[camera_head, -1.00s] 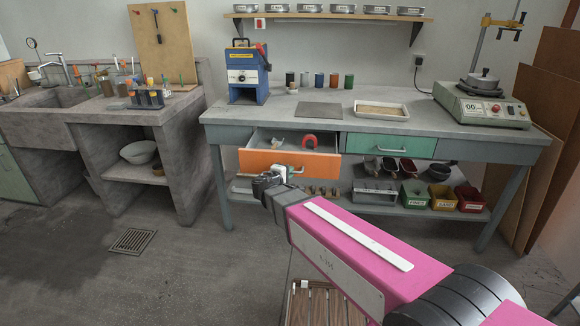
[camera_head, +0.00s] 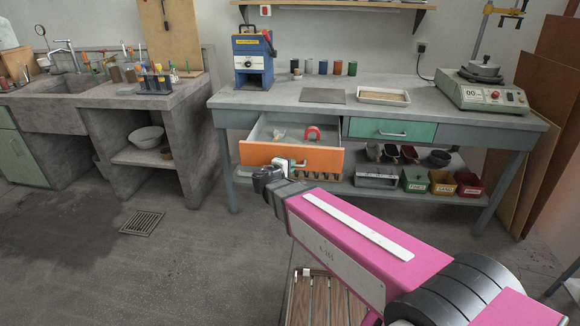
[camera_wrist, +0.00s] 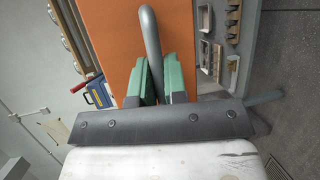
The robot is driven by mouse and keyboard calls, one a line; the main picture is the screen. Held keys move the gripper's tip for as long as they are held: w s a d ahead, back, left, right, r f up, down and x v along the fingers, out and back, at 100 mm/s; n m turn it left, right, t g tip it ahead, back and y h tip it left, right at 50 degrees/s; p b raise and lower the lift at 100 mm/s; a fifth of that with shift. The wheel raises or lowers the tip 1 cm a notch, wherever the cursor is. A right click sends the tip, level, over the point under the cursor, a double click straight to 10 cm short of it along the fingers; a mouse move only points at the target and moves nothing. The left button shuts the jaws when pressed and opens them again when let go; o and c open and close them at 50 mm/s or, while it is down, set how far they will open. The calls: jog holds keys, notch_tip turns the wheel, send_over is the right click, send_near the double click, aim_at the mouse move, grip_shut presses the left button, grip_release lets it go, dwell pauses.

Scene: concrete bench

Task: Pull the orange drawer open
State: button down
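The orange drawer (camera_head: 318,158) sticks out from the left half of the bench front, its inside showing from above. In the wrist view its orange front (camera_wrist: 108,45) fills the upper middle. A grey bar handle (camera_wrist: 150,32) runs down between the green fingers of my gripper (camera_wrist: 153,82). In the head view my gripper (camera_head: 288,166) is at the drawer's front, where the handle is mostly covered.
A red horseshoe-shaped piece (camera_head: 312,132) lies in the drawer. A closed green drawer (camera_head: 392,130) is to its right. Small coloured bins (camera_head: 442,194) stand on the lower shelf (camera_head: 350,189). A slatted wooden surface (camera_head: 325,298) is below my arm. Floor left of my arm is clear.

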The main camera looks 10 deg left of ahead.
jog(key=c, duration=1.2)
grip_release()
jog(key=v, duration=1)
jog(key=shift+s+a+r, duration=0.15)
jog(key=shift+s, duration=0.2)
jog(key=d+f+m+g+y, duration=0.2)
jog(key=d+f+m+g, duration=0.2)
jog(key=d, duration=0.7)
jog(key=s+d+f+m+g+y, duration=0.1)
jog(key=d+f+m+g, duration=0.4)
jog(key=d, duration=0.6)
jog(key=s+d+f+m+g+y, duration=0.1)
jog(key=d+f+m+g+y, duration=0.2)
jog(key=d, duration=0.9)
notch_tip(320, 180, down, 3)
jog(key=shift+s+r+m+g+y, duration=0.1)
jog(key=shift+m+g+y, duration=0.1)
jog(key=shift+m+g, duration=0.4)
jog(key=shift+s+r+m+g+y, duration=0.1)
jog(key=shift+m+g+y, duration=0.1)
jog(key=shift+m+g, duration=0.35)
